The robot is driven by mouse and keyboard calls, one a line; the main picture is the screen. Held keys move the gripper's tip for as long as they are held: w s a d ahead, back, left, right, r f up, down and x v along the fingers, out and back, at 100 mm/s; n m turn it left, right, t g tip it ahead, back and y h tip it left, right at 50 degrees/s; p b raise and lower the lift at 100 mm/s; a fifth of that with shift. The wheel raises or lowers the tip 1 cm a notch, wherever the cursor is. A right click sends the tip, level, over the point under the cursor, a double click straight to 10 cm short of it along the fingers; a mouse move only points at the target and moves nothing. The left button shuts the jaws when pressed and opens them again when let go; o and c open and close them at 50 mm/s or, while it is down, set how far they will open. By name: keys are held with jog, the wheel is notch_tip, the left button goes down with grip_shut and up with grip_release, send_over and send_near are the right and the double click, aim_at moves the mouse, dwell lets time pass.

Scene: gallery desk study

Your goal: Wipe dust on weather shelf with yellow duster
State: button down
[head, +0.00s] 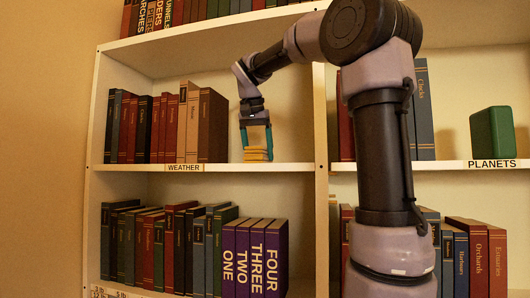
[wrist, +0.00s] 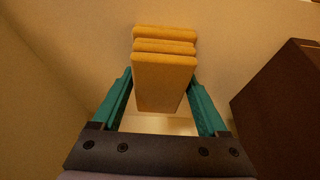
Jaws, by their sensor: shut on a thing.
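My gripper (head: 257,137) is shut on the yellow duster (head: 257,154), with its teal fingers on either side. The duster also shows in the wrist view (wrist: 164,72), layered and held between the fingers (wrist: 160,100). In the head view the duster is low, at or just above the board of the weather shelf (head: 225,168); I cannot tell whether it touches. No dust can be made out on the shelf.
Several books (head: 165,125) stand on the left of the weather shelf, a brown one (head: 212,125) closest to the duster. It looms at the right in the wrist view (wrist: 285,105). A divider (head: 320,120) bounds the right. A green box (head: 492,133) sits on the planets shelf.

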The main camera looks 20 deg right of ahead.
jog(key=shift+w+a, duration=0.8)
jog(key=shift+a, duration=0.3)
jog(key=shift+w+a, duration=0.8)
jog(key=shift+a, duration=0.3)
jog(key=shift+w+a, duration=0.45)
jog(key=shift+a, duration=0.2)
jog(key=shift+w+a, duration=0.45)
jog(key=shift+a, duration=0.15)
jog(key=shift+r, duration=2.95)
jog(key=shift+r, duration=0.1)
jog(key=shift+r, duration=1.45)
